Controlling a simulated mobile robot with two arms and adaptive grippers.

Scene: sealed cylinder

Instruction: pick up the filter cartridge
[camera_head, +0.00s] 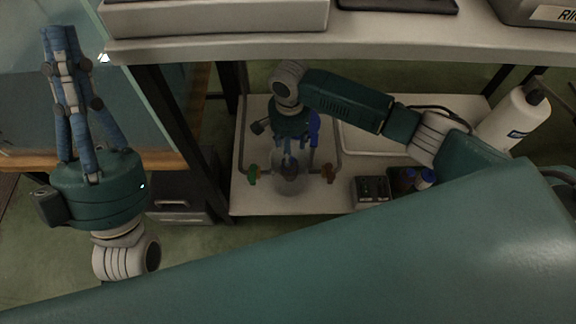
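A small dark grey piece (291,172), which may be the filter cartridge, shows inside or behind a clear round vessel (291,186) on the lower shelf. I cannot tell its full shape. My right gripper (290,160) points down at the vessel, with its blue fingers at the dark piece. I cannot tell if they touch it or close on it, because the clear wall and the fingers overlap. My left gripper (60,35) is far left of the vessel, pointing up in the picture. Its blue fingers run close together at the tips, with nothing seen between them.
A white bottle (512,119) is farther right.

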